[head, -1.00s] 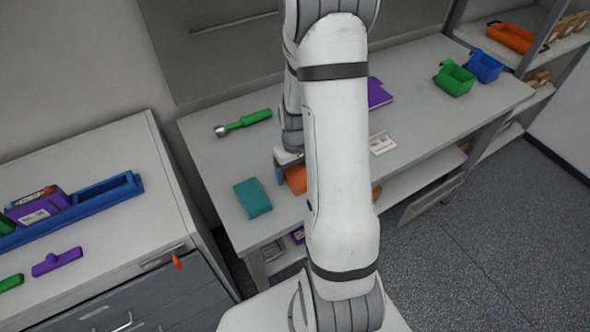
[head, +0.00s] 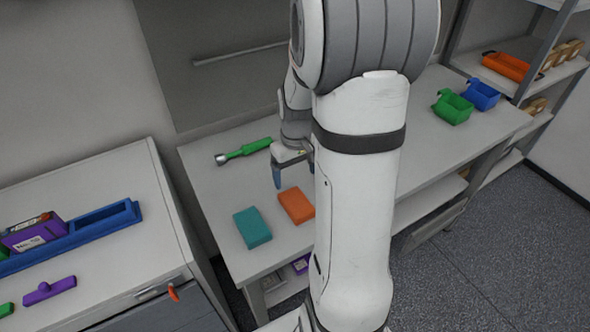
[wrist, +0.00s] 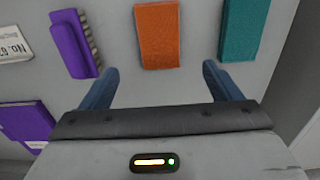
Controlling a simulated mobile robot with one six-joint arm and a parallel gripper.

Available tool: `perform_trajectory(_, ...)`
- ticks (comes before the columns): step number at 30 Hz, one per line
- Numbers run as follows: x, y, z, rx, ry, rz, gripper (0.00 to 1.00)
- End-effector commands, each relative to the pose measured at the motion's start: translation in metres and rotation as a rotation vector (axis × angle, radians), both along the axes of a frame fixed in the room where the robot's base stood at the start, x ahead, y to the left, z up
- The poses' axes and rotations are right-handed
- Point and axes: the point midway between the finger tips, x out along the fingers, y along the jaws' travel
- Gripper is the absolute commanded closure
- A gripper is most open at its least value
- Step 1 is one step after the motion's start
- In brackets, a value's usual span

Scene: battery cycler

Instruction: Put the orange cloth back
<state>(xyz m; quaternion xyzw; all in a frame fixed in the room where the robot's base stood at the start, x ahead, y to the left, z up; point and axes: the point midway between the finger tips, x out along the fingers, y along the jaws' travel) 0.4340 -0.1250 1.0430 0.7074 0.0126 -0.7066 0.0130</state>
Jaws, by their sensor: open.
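The orange cloth (head: 297,205) lies flat on the workbench, just right of a teal cloth (head: 252,228) in the head view. My gripper (head: 292,180) is above the bench, a little behind the orange cloth. In the wrist view my gripper (wrist: 160,75) is open and empty. The orange cloth (wrist: 159,36) lies beyond and between the two blue fingertips, apart from them. The teal cloth (wrist: 243,30) is to its right in that view.
A green-handled tool (head: 245,151) lies on the bench behind my gripper. In the wrist view a purple brush (wrist: 74,43), a label card (wrist: 14,44) and a purple item (wrist: 27,122) lie to the left. Green (head: 452,106) and blue (head: 482,95) bins stand at the bench's far right.

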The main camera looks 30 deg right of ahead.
Motion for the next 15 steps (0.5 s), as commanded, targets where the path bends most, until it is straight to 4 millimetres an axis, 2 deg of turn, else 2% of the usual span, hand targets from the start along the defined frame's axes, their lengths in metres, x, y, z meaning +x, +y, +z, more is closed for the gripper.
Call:
perform_trajectory(5,-0.001,0.002,0.016,-0.002,-0.005,0.0,0.15)
perform_trajectory(8,-0.007,0.013,0.032,-0.008,-0.026,0.001,0.15)
perform_trajectory(11,-0.02,0.032,0.056,-0.018,-0.067,0.001,0.15)
perform_trajectory(15,-0.05,0.065,0.091,-0.026,-0.139,-0.003,0.15)
